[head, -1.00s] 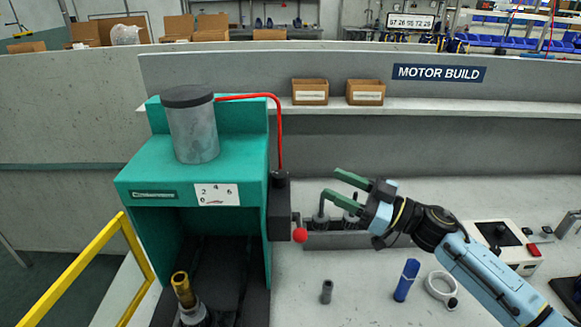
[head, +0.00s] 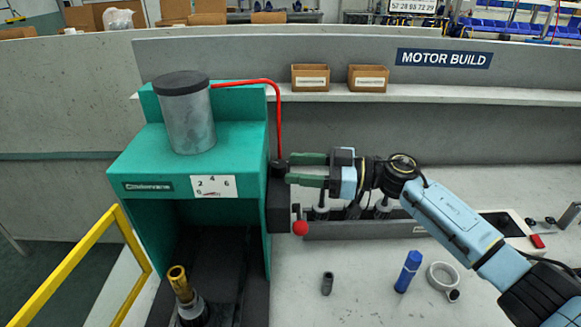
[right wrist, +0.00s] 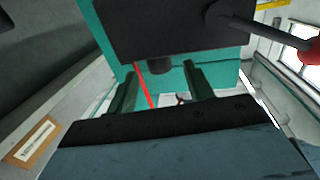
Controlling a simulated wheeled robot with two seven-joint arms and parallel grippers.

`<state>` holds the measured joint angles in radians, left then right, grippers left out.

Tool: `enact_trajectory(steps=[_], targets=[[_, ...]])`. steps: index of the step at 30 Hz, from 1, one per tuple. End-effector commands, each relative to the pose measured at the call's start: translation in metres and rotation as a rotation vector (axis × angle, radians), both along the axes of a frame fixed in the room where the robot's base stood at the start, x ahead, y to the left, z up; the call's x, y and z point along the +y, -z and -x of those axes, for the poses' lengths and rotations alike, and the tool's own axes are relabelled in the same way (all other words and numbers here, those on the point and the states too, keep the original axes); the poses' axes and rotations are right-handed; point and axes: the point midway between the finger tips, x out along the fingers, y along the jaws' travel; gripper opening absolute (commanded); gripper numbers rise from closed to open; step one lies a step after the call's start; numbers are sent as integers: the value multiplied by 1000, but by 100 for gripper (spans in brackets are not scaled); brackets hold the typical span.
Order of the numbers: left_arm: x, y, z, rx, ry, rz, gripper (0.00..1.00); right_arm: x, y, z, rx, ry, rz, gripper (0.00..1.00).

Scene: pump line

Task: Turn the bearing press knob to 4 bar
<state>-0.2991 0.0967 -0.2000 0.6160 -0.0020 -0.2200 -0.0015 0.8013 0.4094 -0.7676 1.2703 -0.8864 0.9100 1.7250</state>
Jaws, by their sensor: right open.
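The teal bearing press (head: 135,165) stands left of centre with a grey cylinder (head: 189,120) on top. Its white gauge plate (head: 214,187) shows 2, 4 and 6; the pointer seems low on the scale, too small to read exactly. The dark knob (head: 279,167) sits on the black box (head: 279,205) at the press's right side. My right gripper (head: 292,170) is open, its green fingers pointing left at the knob. In the right wrist view the knob (right wrist: 160,66) shows centred between and just beyond the fingertips, apart from them. My left gripper is out of view.
A red hose (head: 280,115) rises beside the knob. A lever with a red ball (head: 300,228) sticks out below my gripper. A grey rack (head: 350,229) with several dark parts stands behind.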

Motion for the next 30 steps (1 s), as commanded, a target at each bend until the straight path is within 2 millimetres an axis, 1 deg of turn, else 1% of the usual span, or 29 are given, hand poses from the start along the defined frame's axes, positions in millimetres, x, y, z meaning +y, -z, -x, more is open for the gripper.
enact_trajectory(steps=[1,6,16,26,27,30], targets=[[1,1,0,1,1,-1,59,8,0,-1,2,0,-2,52],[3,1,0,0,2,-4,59,21,0,-3,0,0,0,52],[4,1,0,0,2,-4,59,24,0,-4,0,1,0,52],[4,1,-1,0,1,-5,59,24,0,-4,0,1,0,9],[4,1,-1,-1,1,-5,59,23,0,-4,0,1,0,7],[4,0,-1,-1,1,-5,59,24,0,-4,1,3,0,7]])
